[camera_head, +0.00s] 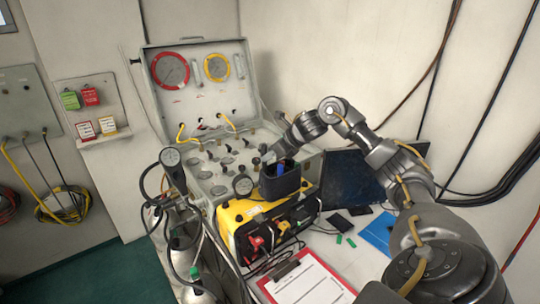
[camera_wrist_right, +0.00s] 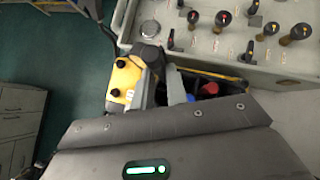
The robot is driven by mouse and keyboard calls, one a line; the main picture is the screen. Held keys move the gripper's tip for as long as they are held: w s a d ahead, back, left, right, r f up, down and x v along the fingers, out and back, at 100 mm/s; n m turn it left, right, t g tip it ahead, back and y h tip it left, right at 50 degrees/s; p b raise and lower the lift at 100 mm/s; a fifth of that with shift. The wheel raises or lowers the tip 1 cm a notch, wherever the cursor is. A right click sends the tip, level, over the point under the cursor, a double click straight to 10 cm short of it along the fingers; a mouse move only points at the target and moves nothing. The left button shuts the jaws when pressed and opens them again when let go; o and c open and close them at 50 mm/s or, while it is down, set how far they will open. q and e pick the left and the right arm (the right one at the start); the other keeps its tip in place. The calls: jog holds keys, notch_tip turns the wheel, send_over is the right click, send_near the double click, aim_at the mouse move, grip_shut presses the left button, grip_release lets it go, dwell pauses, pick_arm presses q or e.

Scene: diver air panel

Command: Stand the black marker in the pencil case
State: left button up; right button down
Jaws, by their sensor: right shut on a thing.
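The pencil case (camera_head: 280,184) is a dark open-topped holder standing on the yellow unit, with a blue item (camera_head: 281,168) upright in it. My right gripper (camera_head: 268,157) is at the case's upper left side in the head view. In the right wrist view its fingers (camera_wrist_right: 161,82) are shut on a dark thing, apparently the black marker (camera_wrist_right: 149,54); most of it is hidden. I cannot tell whether it is inside the case's rim. My left gripper is not in view.
The yellow unit (camera_head: 232,219) stands before the open grey panel case (camera_head: 202,165), whose knobs and gauges are close to my gripper. Hoses and cylinders stand left.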

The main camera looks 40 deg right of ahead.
jog(key=shift+f, duration=0.2)
jog(key=shift+f+b, duration=0.35)
jog(key=shift+b, duration=0.1)
jog(key=shift+f+b, duration=0.45)
jog(key=shift+f, duration=0.1)
dwell(0.5)
jog(key=c, duration=1.3)
grip_release()
jog(key=shift+r+p, duration=2.15)
jog(key=shift+r, duration=2.35)
